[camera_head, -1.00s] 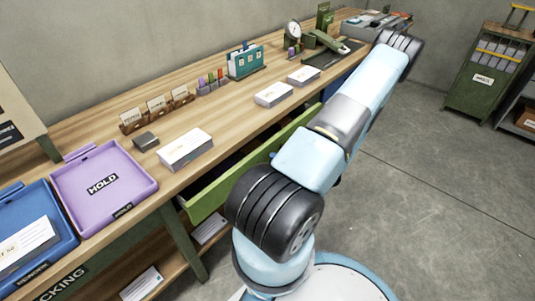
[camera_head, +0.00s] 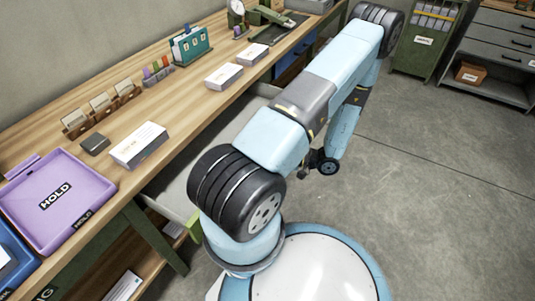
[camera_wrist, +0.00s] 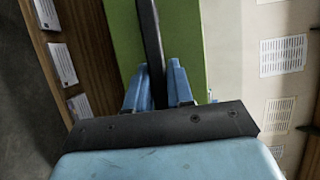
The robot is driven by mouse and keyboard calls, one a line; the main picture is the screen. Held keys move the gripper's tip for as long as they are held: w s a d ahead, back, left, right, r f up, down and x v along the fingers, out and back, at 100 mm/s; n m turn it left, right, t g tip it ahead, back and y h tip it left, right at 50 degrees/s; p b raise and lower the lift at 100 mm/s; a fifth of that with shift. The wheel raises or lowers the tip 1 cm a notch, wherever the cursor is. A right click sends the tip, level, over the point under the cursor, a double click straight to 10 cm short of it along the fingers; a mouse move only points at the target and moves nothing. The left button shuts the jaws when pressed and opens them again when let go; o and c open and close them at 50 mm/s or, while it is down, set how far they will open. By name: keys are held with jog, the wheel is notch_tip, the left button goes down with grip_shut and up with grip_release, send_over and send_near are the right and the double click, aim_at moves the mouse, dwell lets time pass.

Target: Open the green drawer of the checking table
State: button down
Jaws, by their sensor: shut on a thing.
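The green drawer is pulled out from the checking table (camera_head: 118,215). Its pale inside (camera_head: 172,190) and one end of its green front (camera_head: 194,226) show in the head view; my arm covers much of the rest. In the wrist view the green drawer front (camera_wrist: 125,35) runs up the picture, with a dark bar handle (camera_wrist: 151,40) along it. My gripper (camera_wrist: 159,76) has its blue fingers on either side of this handle, shut on it. The drawer's inside, with several printed sheets (camera_wrist: 283,56), lies to the right. My gripper is hidden in the head view.
On the tabletop stand a purple HOLD tray (camera_head: 85,175), a white card stack (camera_head: 138,144), a card holder (camera_head: 103,105) and a teal file rack (camera_head: 190,45). A lower shelf (camera_wrist: 85,40) holds cards. The grey floor (camera_head: 430,170) to the right is clear.

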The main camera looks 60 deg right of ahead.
jog(key=shift+f, duration=0.2)
jog(key=c, duration=1.1)
grip_release()
jog(key=shift+r, duration=0.1)
jog(key=v, duration=1.3)
jog(key=shift+s+d, duration=0.2)
jog(key=shift+s, duration=0.15)
